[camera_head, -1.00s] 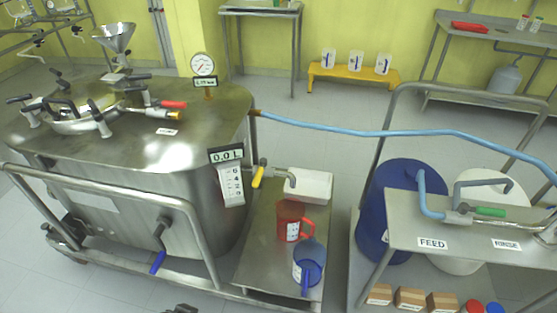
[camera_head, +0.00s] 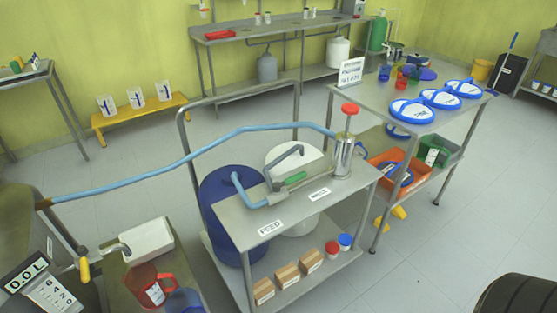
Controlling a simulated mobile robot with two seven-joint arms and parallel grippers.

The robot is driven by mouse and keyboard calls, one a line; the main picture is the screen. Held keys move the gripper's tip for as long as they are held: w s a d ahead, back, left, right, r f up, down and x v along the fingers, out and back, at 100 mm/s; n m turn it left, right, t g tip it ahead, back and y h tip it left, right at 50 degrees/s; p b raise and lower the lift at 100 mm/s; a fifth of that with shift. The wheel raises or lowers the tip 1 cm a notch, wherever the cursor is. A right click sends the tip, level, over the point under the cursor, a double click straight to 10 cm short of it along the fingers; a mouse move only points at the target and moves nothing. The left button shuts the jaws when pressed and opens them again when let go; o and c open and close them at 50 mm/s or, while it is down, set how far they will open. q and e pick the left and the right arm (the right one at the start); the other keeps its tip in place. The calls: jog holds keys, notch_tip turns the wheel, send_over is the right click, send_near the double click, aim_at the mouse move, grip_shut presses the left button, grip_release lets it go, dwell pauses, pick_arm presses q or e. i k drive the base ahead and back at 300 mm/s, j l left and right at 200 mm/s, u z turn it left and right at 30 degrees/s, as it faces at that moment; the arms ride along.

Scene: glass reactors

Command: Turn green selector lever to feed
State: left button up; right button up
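The green selector lever (camera_head: 296,178) sits on a metal valve on top of a steel cart (camera_head: 240,222). Its green grip points away from the valve, toward the upper right, on the RINSE side. The FEED label (camera_head: 270,228) lies on the cart top at the front left, and the RINSE label (camera_head: 319,194) lies farther right. A blue hose (camera_head: 243,192) and a bent grey pipe (camera_head: 285,160) meet the valve. Neither of my grippers shows in this view.
A blue drum (camera_head: 219,200) and a white drum stand behind the cart top. A red-capped steel cylinder (camera_head: 343,150) stands at its right end. A second cart (camera_head: 440,120) with blue-rimmed lids is beyond. Clear floor lies at the front right, near a dark rounded object (camera_head: 515,295).

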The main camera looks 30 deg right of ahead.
aim_at(276, 187)
jog(key=z, duration=1.05)
